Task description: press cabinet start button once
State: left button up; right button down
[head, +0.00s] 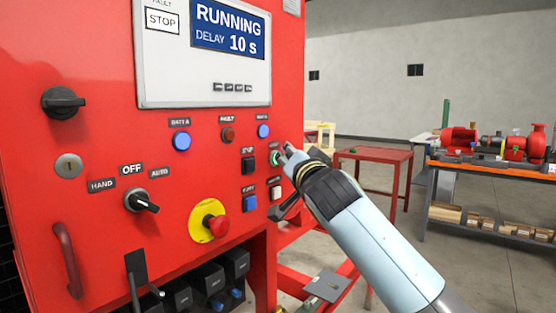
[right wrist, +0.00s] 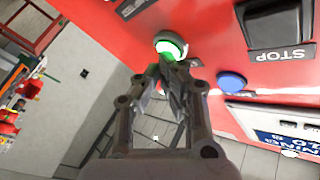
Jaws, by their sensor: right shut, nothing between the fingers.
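The red cabinet (head: 95,120) carries a green start button with a pale ring (head: 275,157), at the right edge of its front panel. It also shows in the right wrist view (right wrist: 171,44), glowing green. My right gripper (head: 284,150) is shut and empty, with its fingertips (right wrist: 172,62) right at the button and partly covering it. I cannot tell for sure whether they touch it. The display (head: 228,28) reads "RUNNING" and "DELAY 10 s". My left gripper is not in view.
Close by are the black stop button (head: 248,165), a blue button (head: 250,203), a selector knob (head: 142,201) and a red emergency stop (head: 212,224) on yellow. A red table (head: 375,154) and a workbench (head: 490,166) with pumps stand behind right.

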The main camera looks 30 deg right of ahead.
jog(key=shift+s, duration=0.15)
jog(key=shift+s+d, duration=0.3)
jog(key=shift+s, duration=0.3)
jog(key=s, duration=0.1)
jog(key=s+d, duration=0.1)
jog(key=s, duration=0.1)
jog(key=s+d+b, duration=0.1)
jog(key=shift+s, duration=0.3)
jog(key=shift+f, duration=0.15)
dwell(0.5)
